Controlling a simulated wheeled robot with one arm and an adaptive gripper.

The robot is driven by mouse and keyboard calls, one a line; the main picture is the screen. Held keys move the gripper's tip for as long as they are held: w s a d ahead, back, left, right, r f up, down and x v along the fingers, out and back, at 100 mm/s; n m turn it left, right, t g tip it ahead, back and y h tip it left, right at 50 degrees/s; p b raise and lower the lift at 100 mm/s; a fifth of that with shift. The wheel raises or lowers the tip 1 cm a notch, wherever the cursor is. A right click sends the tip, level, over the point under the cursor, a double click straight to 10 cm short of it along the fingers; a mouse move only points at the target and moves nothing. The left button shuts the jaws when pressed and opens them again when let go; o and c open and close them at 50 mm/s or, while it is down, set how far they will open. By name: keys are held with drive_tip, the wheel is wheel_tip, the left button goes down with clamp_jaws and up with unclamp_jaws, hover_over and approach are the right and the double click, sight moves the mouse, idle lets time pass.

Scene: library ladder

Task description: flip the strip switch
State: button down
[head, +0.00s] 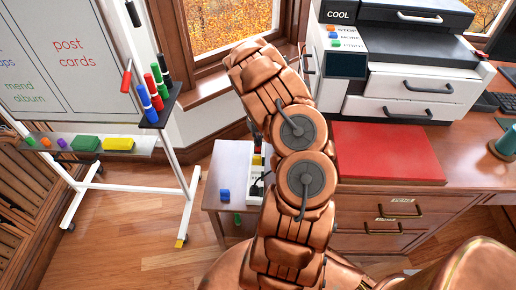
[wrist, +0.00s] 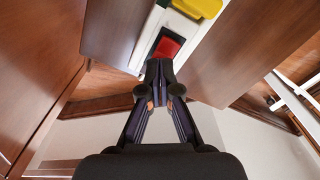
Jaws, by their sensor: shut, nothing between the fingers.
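In the wrist view the strip switch (wrist: 168,46) is a red rocker in a dark frame, set in the end of a white power strip (wrist: 184,24). My gripper (wrist: 160,68) is shut and empty, with its fingertips right at the near edge of the red rocker. I cannot tell whether they touch it. In the head view the white strip (head: 264,173) lies on a small low side table (head: 232,158), partly behind my arm. My gripper and the red switch are hidden there by the arm.
A yellow piece (wrist: 200,7) sits on the strip just beyond the switch. A blue block (head: 225,195) is on the side table. The desk (head: 400,173) with a red mat (head: 385,150) and a printer (head: 412,90) stands to the right.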

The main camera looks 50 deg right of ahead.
drive_tip(key=shift+f, duration=0.5)
idle(0.4)
drive_tip(key=shift+r, duration=3.55)
drive_tip(key=s+a+r+p, duration=0.2)
drive_tip(key=a+r+p, duration=0.1)
drive_tip(key=a+r, duration=0.7)
drive_tip(key=s+a+r+p, duration=0.25)
drive_tip(key=a+r, duration=0.55)
drive_tip(key=r, duration=0.5)
drive_tip(key=s+a+r+n+p, duration=0.1)
drive_tip(key=s+a+r, duration=0.3)
drive_tip(key=s+a, duration=0.2)
drive_tip(key=s+a+r+n+g+p, duration=0.1)
drive_tip(key=s+a+r+p, duration=0.1)
drive_tip(key=s+a, duration=0.5)
drive_tip(key=s+a+r+n+p, duration=0.2)
drive_tip(key=s+a+r, duration=0.3)
drive_tip(key=s+a, duration=0.2)
drive_tip(key=shift+s+r+g, duration=0.3)
drive_tip(key=shift+s+g, duration=0.1)
drive_tip(key=shift+s, duration=0.4)
